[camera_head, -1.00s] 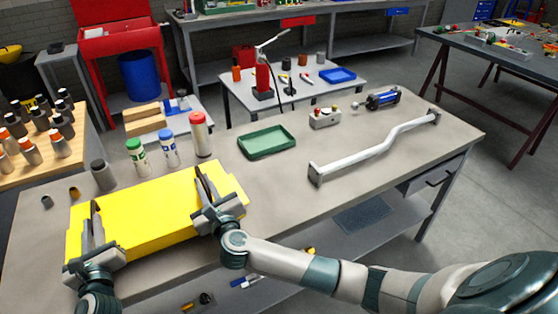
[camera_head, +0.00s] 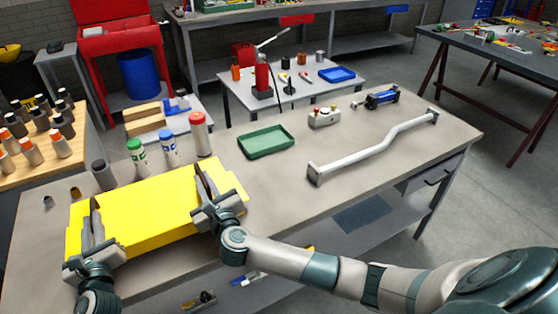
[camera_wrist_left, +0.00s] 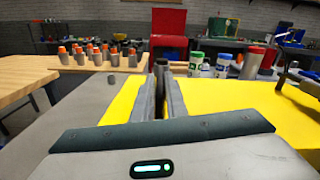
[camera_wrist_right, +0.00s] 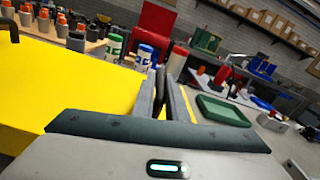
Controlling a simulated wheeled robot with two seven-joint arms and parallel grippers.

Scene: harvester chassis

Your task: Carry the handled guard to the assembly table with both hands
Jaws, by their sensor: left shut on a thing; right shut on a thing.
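The handled guard (camera_head: 150,212) is a yellow box-like panel with a dark handle near each end. It is at the left end of the grey assembly table (camera_head: 290,192) in the head view; I cannot tell whether it rests on the top or hangs just above it. My left gripper (camera_head: 95,225) is shut on the left handle, and my right gripper (camera_head: 207,190) is shut on the right handle. The yellow panel also shows in the left wrist view (camera_wrist_left: 220,100) and the right wrist view (camera_wrist_right: 75,85). The fingers hide most of both handles.
Behind the guard stand a green-capped bottle (camera_head: 137,155), a blue-capped bottle (camera_head: 169,149), a red-capped bottle (camera_head: 200,135) and a dark cylinder (camera_head: 103,175). A green tray (camera_head: 266,142) and a silver bent bar (camera_head: 375,148) lie to the right. The table between guard and bar is clear.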

